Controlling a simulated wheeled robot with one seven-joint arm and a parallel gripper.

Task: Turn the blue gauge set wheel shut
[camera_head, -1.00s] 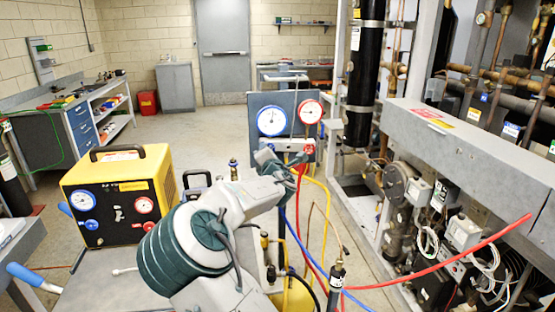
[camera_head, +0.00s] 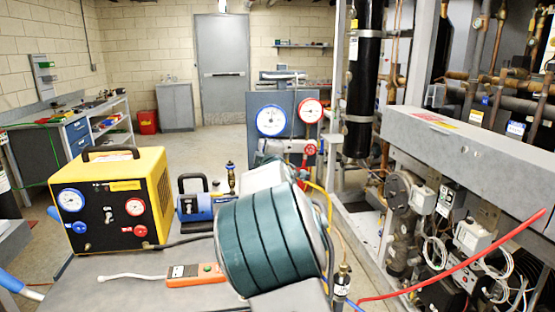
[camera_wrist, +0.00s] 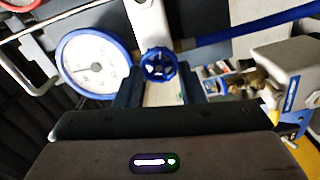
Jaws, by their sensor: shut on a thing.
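The blue set wheel (camera_wrist: 158,65) is a small spoked handwheel in the wrist view. It sits between the fingertips of my gripper (camera_wrist: 160,75), which is shut on it. The wheel's turned position cannot be told. The blue-rimmed gauge (camera_wrist: 90,62) is just to its left in the wrist view. In the head view, the gauge set has a blue gauge (camera_head: 271,120) on the left and a red gauge (camera_head: 310,111) on the right. My arm hides the blue wheel there.
The red wheel (camera_head: 309,150) is below the red gauge. A yellow recovery machine (camera_head: 112,198), a blue pump (camera_head: 196,203) and an orange-grey meter (camera_head: 195,274) are on the grey surface to the left. The compressor rack's grey beam (camera_head: 470,150) runs along the right.

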